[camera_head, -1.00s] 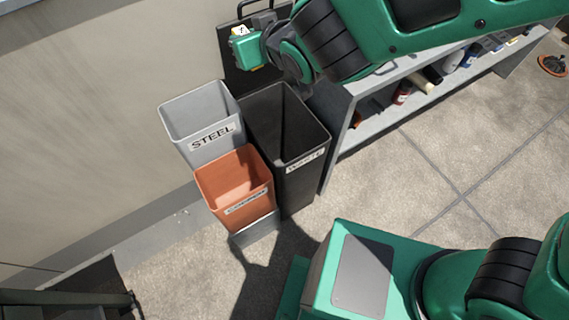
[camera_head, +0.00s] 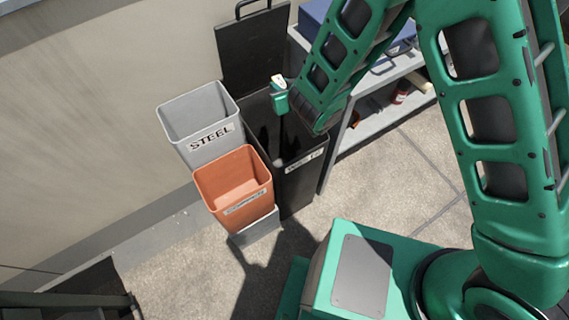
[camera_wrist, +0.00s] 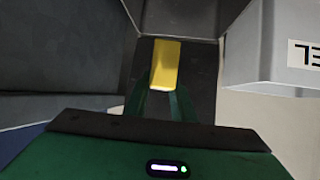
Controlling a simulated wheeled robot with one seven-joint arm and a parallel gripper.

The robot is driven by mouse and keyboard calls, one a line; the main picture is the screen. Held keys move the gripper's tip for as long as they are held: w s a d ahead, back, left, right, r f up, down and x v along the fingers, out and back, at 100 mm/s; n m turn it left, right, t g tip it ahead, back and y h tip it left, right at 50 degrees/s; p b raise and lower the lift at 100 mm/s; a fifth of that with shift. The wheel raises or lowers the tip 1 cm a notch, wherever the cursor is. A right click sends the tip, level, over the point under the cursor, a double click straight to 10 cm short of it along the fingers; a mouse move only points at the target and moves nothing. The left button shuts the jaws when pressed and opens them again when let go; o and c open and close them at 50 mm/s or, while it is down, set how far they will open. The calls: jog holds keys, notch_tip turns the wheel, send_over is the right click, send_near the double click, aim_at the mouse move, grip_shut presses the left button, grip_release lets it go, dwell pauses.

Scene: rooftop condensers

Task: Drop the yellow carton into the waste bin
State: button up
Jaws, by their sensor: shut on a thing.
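The yellow carton (camera_wrist: 166,64) shows in the wrist view, held between the green fingers of my gripper (camera_wrist: 165,88). My gripper is shut on it. Behind the carton is the dark inside of the waste bin (camera_wrist: 205,62). In the head view the waste bin (camera_head: 297,187) is tall and black, with a white label on its front. My wrist is over its opening. My arm hides part of the bin's right rim, and the carton and fingertips cannot be made out there.
A grey STEEL bin (camera_head: 190,118) and an orange bin (camera_head: 236,186) stand close on the waste bin's left. A black panel with a handle (camera_head: 255,45) stands behind. A grey shelf (camera_head: 372,128) with items is on the right. Floor in front is clear.

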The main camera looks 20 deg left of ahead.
jog(key=shift+f, duration=3)
jog(key=o, duration=1.1)
jog(key=shift+o, duration=0.2)
jog(key=v, duration=1)
jog(key=shift+d+r, duration=0.25)
jog(key=shift+s, duration=0.15)
